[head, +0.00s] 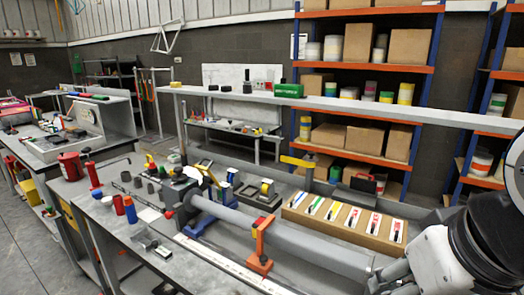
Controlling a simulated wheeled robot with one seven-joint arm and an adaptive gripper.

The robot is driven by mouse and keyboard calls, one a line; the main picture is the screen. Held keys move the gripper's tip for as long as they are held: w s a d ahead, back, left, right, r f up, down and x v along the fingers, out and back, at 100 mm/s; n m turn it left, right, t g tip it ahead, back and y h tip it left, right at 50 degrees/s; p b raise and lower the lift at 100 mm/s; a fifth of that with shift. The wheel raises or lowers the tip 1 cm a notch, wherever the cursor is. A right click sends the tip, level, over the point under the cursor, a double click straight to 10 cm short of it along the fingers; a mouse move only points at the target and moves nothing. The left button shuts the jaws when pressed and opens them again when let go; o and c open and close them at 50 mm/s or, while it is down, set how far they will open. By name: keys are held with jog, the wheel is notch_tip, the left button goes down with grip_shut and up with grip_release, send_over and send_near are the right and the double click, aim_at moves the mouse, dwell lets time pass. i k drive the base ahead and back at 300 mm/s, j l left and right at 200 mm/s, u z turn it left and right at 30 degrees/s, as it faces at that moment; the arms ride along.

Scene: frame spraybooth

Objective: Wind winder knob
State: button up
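A winding machine (181,203) with dark and grey parts stands on the bench at the left end of a long, thick grey tube (305,243). I cannot make out for sure which small part is the winder knob; the parts around the machine's head are small and crowded. An orange stand (262,236) stands at the front side of the tube, and a blue foot (197,224) is under its left part. My white and black arm fills the right edge and lower right corner. My gripper does not show clearly, and no fingers can be seen.
A cardboard-coloured rack (338,232) with several coloured tools lies behind the tube. A blue bottle (130,210), a red cylinder (118,204) and a small grey device (150,240) stand or lie on the front left bench. Shelving (365,69) with boxes stands at the back. Open floor (35,255) is at left.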

aim_at(311, 158)
jog(key=i+j+z, duration=0.15)
jog(key=j, duration=0.2)
jog(key=i+j+z, duration=0.35)
jog(key=j, duration=0.4)
jog(key=i+j+z, duration=0.15)
jog(key=j, duration=0.25)
jog(key=i+j+z, duration=0.15)
jog(key=j, duration=0.25)
jog(key=i+j+z, duration=0.15)
jog(key=j, duration=0.3)
jog(key=j+z, duration=0.2)
jog(key=j, duration=0.25)
